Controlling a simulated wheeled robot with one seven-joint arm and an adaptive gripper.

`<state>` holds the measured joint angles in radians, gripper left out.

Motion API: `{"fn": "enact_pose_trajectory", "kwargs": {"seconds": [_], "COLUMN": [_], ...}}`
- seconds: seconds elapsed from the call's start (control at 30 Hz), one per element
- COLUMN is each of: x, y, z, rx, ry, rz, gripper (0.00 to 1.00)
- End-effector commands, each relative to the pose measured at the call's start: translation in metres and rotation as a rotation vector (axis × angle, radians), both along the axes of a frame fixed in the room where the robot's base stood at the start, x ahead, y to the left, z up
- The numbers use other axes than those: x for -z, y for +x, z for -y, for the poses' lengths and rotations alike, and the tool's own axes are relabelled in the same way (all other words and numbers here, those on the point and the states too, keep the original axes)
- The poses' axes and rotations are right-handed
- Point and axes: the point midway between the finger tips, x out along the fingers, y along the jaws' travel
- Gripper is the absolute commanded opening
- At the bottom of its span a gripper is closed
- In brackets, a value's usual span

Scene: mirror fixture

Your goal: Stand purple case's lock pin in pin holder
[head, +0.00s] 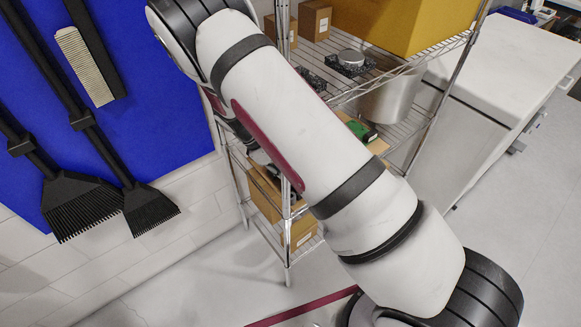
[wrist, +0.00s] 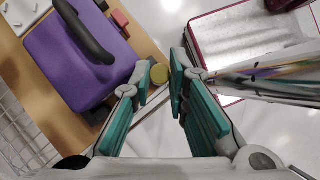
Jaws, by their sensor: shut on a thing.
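In the wrist view, the purple case (wrist: 75,55) with a black handle (wrist: 85,30) lies on a tan board at the upper left. My gripper (wrist: 160,76) has teal pads and stands just right of the case. A round, brass-coloured end (wrist: 159,73) sits between the fingertips; my gripper is shut on it, and it appears to be the lock pin. Its length is hidden, so I cannot tell its tilt. I cannot make out the pin holder in either view. The case and my gripper do not show in the head view.
A maroon-rimmed panel (wrist: 228,20) and a shiny, reflecting part (wrist: 265,78) are right of my gripper. In the head view, a wire rack (head: 335,95) holds boxes and a metal pot (head: 392,102). Brushes (head: 85,205) hang on a blue panel (head: 155,90).

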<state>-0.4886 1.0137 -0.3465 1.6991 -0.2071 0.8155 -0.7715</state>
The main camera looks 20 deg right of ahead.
Motion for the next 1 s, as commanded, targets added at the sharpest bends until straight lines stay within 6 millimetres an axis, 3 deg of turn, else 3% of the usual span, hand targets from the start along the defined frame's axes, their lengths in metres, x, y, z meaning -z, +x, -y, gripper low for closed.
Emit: {"fn": "enact_pose_trajectory", "kwargs": {"seconds": [0.63,1.0], "x": [0.040,0.043], "y": [0.000,-0.001], "z": [0.001,0.000], "rx": [0.002,0.001], "ry": [-0.001,-0.001], "rz": [-0.002,-0.001], "gripper": [0.00,0.00]}}
